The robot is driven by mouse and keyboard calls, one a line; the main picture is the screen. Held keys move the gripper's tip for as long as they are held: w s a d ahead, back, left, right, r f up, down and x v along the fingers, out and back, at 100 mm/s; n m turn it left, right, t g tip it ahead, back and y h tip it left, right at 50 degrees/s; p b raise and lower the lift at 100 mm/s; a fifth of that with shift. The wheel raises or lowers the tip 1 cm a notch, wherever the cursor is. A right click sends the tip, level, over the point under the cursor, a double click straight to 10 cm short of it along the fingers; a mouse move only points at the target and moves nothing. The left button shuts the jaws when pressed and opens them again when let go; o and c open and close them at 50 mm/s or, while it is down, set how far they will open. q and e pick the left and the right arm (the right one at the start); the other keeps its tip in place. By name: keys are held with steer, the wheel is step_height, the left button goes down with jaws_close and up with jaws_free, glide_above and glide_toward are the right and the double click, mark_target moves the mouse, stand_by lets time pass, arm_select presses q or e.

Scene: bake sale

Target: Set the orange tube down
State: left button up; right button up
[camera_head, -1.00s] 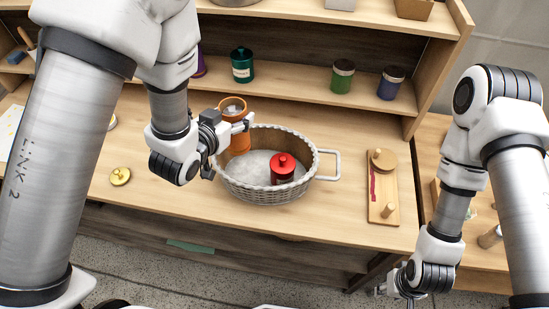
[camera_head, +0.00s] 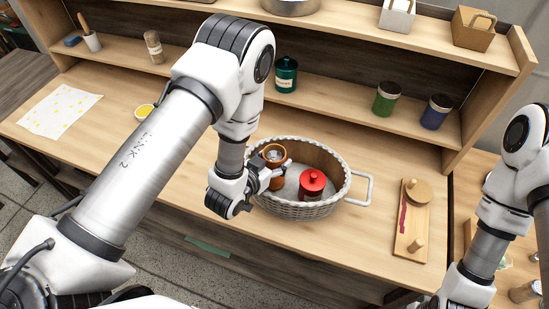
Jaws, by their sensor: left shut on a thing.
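The orange tube (camera_head: 278,182) is an upright, open-topped orange-brown cylinder at the left inside of a woven grey-white basket (camera_head: 300,210). My left gripper (camera_head: 268,174) reaches over the basket's left rim and is shut on the tube. I cannot tell whether the tube's base touches the basket floor. A red lidded canister (camera_head: 312,185) stands in the basket just right of the tube. My right arm comes in at the right edge, and its gripper is out of the picture.
A wooden board (camera_head: 411,220) with a round knob piece lies right of the basket's handle. A green jar (camera_head: 387,98), a blue jar (camera_head: 436,112) and a teal canister (camera_head: 286,75) stand on the shelf behind. A spotted paper (camera_head: 60,110) lies left on the counter.

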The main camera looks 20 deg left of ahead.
mark_target(268, 166)
arm_select(q)
steer(key=shift+f, duration=0.15)
steer(key=o, duration=1.1)
steer(key=shift+o, duration=0.2)
steer(key=shift+r, duration=0.35)
steer(key=v, duration=0.1)
steer(key=b+v, duration=0.1)
steer(key=v, duration=0.2)
steer(key=shift+s+a+f+b, duration=0.1)
steer(key=shift+s+f+b, duration=0.15)
steer(key=shift+s, duration=0.2)
steer(key=p+v, duration=0.1)
steer(key=v, duration=0.1)
steer(key=r+v, duration=0.1)
steer(key=v, duration=0.2)
steer(key=shift+w+p, duration=0.15)
steer(key=shift+p, duration=0.25)
steer(key=p+v, duration=0.2)
steer(key=shift+s+f+p, duration=0.15)
steer(key=shift+s+p, duration=0.05)
steer(key=shift+p, duration=0.15)
